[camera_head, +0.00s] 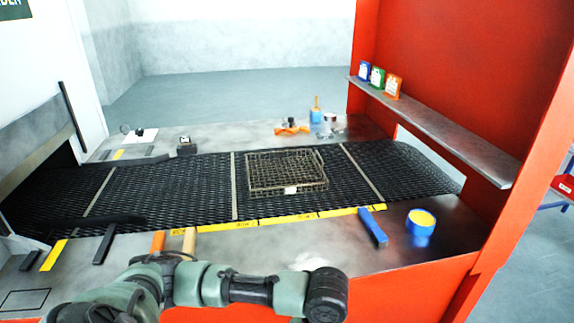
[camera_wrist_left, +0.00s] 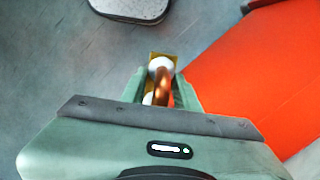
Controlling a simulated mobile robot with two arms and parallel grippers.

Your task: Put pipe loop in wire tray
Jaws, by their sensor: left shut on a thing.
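The wire tray (camera_head: 268,191) is a rectangular brown wire-mesh basket lying on the black mesh belt, with a small pale tag on its front side. In the left wrist view my left gripper (camera_wrist_left: 158,90) is shut on a copper-coloured curved piece with whitish ends, which looks like the pipe loop (camera_wrist_left: 162,82). The red front of the counter lies to the right of it, with grey floor below. In the head view my left arm crosses the lower edge, but its fingers and the loop are hidden or out of frame. My right gripper is not in view.
The black mesh belt (camera_head: 200,187) runs across the counter, with yellow strips along its front edge. A blue bar (camera_head: 373,227) and a blue tin with yellow contents (camera_head: 421,225) stand at front right. Red panels and a metal shelf (camera_head: 440,125) rise at the right.

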